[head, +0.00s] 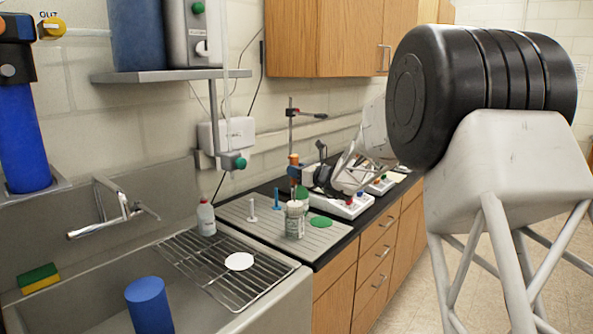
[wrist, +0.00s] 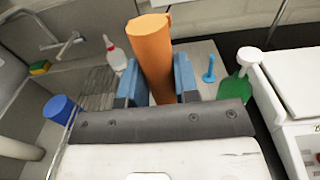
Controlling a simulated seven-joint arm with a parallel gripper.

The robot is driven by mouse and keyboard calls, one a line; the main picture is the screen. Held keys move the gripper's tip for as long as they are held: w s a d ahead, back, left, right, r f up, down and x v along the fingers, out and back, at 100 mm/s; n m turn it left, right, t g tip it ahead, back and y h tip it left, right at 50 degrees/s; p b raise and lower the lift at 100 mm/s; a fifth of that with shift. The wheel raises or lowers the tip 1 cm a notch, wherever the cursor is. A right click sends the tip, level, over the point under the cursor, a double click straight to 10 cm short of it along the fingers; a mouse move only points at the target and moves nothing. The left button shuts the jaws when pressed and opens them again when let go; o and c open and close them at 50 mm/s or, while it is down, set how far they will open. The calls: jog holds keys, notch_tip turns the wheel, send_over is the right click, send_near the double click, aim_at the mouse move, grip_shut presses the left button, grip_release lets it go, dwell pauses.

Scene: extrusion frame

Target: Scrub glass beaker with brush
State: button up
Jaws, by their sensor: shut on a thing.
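My gripper (wrist: 158,84) has its blue fingers closed on the sides of an orange cylinder (wrist: 152,50). I cannot tell whether this is the brush handle. In the head view the orange piece (head: 293,158) shows at my gripper (head: 295,172), above the drainboard. A small clear container with a printed side, likely the glass beaker (head: 295,222), stands on the drainboard just below. Something pale shows at its top, and a green piece (head: 301,192) is above it. Whether the held thing touches the beaker is unclear. The cylinder's lower end is hidden in the wrist view.
A white peg (head: 251,211), a blue peg (head: 277,201) and a green disc (head: 321,221) are close by. A red-capped bottle (head: 206,218) stands left, by the wire rack (head: 205,277) over the sink. White instruments (head: 345,205) crowd the right. A wall unit (head: 227,135) is behind.

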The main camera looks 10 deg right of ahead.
jog(key=shift+f, duration=1.85)
jog(key=shift+r, duration=2.05)
jog(key=shift+s+a, duration=0.1)
jog(key=shift+s, duration=0.4)
jog(key=shift+r, duration=0.1)
notch_tip(320, 180, up, 9)
dwell(0.3)
